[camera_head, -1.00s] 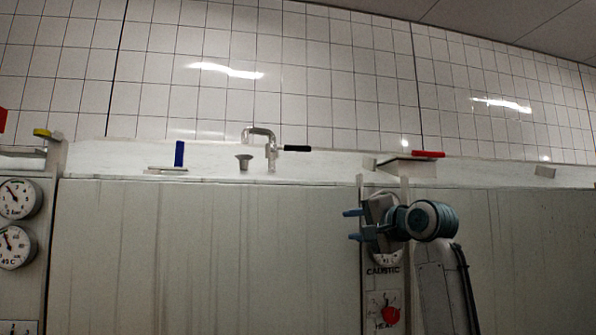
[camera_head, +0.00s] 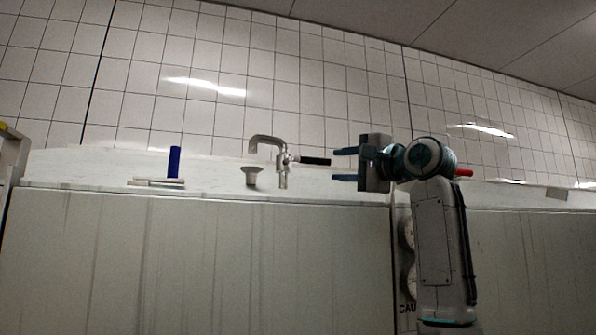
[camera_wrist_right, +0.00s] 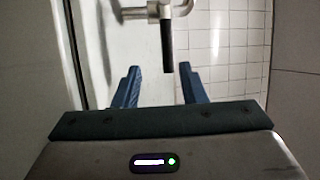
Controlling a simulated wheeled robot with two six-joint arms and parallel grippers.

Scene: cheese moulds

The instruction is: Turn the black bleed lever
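The black bleed lever (camera_head: 315,161) points right from a metal pipe fitting (camera_head: 283,158) with a bent spout, above the vat's top ledge. My right gripper (camera_head: 345,164) is open just right of the lever's free end, its two fingers pointing left. In the right wrist view the lever (camera_wrist_right: 167,48) lies ahead of the open fingers (camera_wrist_right: 158,82), with its free end near the gap between them. Nothing shows between the fingers. My left gripper is not in view.
A blue lever (camera_head: 174,162) stands upright on the ledge at left. A small grey funnel cup (camera_head: 251,175) is under the spout. A red lever (camera_head: 464,172) shows partly behind my right arm. A tiled wall (camera_head: 230,110) stands behind.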

